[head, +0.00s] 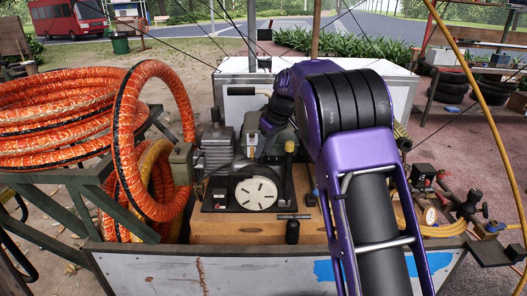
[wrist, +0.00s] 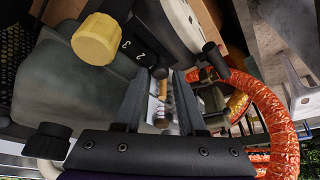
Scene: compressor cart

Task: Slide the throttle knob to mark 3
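The throttle knob is a yellow cap on a black stem (wrist: 97,38), at the upper left of the wrist view. Its yellow top also shows in the head view (head: 290,146), just left of my arm. A black scale plate (wrist: 138,48) with white figures 3 and 2 lies beside the knob; the 3 is nearer to it. The knob's exact setting cannot be told. My gripper (wrist: 161,76) has its two dark fingers apart with nothing held between them. The knob is outside the fingers, to the upper left. In the head view my fingers cannot be made out.
The compressor engine (head: 217,145) and a round white disc (head: 256,193) stand left of the knob. A large orange hose (head: 130,140) coils at left. A black cylindrical part (wrist: 48,140) is near my gripper's left side. A white box (head: 240,80) stands behind.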

